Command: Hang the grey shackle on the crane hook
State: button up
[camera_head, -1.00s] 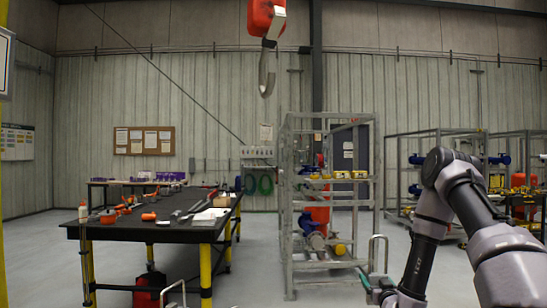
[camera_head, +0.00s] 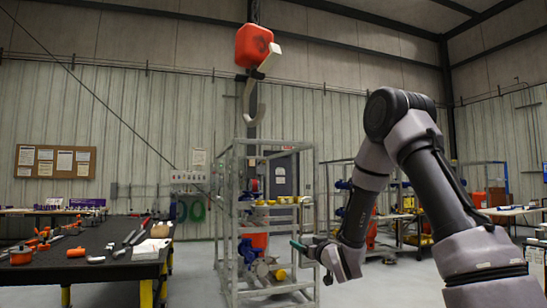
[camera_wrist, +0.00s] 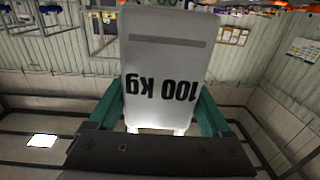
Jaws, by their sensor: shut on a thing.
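The crane's orange block (camera_head: 254,46) hangs high in the head view, left of centre. Its grey hook (camera_head: 247,100) hangs below it, and I see nothing on the hook. My gripper (camera_head: 297,246) is lower and to the right of the hook, in front of the metal rack. In the wrist view, its green fingers are shut on the sides of a grey, flat-faced piece (camera_wrist: 160,60) printed "100 kg", which I take to be the grey shackle. The print is upside down. The shackle's bow cannot be made out, and the piece is not clear in the head view.
A metal rack (camera_head: 231,220) with pipe parts stands below the hook. A black table (camera_head: 100,262) with tools and orange parts is at the left. More racks stand behind my arm at right. The air around the hook looks clear.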

jog(key=s+a+r+n+g+y, duration=0.1)
jog(key=s+a+r, duration=0.3)
jog(key=r, duration=0.4)
jog(key=s+a+r+n+y, duration=0.15)
jog(key=s+a+r, duration=0.25)
jog(key=r, duration=0.5)
jog(key=s+a+r+n+g+y, duration=0.15)
jog(key=s+a+r, duration=0.25)
jog(key=r, duration=0.4)
jog(key=s+r, duration=0.7)
jog(key=w+a+f, duration=0.6)
jog(key=w, duration=0.5)
jog(key=shift+a+m, duration=0.4)
jog(key=shift+w+f, duration=0.1)
jog(key=o, duration=0.9)
